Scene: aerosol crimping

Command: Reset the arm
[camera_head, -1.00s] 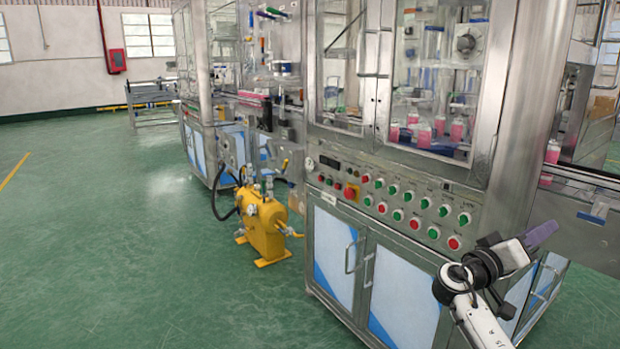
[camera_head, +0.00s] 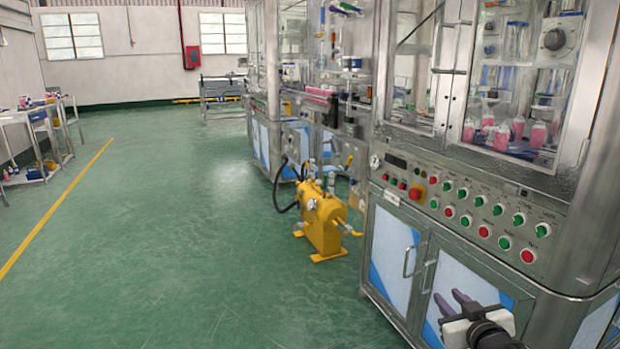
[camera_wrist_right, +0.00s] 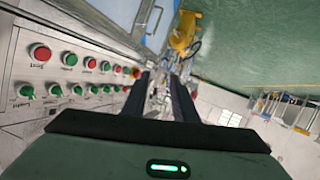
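My right gripper (camera_head: 447,296) shows at the bottom of the head view, low in front of the machine's lower cabinet doors. Its two purple fingers point away from me and stand apart with nothing between them. The right wrist view also shows the two dark fingers (camera_wrist_right: 162,95) with a gap between them. The crimping machine's control panel (camera_head: 460,205) has rows of green and red buttons and lies above and beyond the gripper. The gripper looks clear of it. My left gripper is in neither view.
A yellow pump-like unit (camera_head: 323,225) stands on the floor left of the machine. Pink cans (camera_head: 517,128) stand behind the machine's glass. White shelves (camera_head: 45,125) stand at the far left. The green floor (camera_head: 180,260) between is clear.

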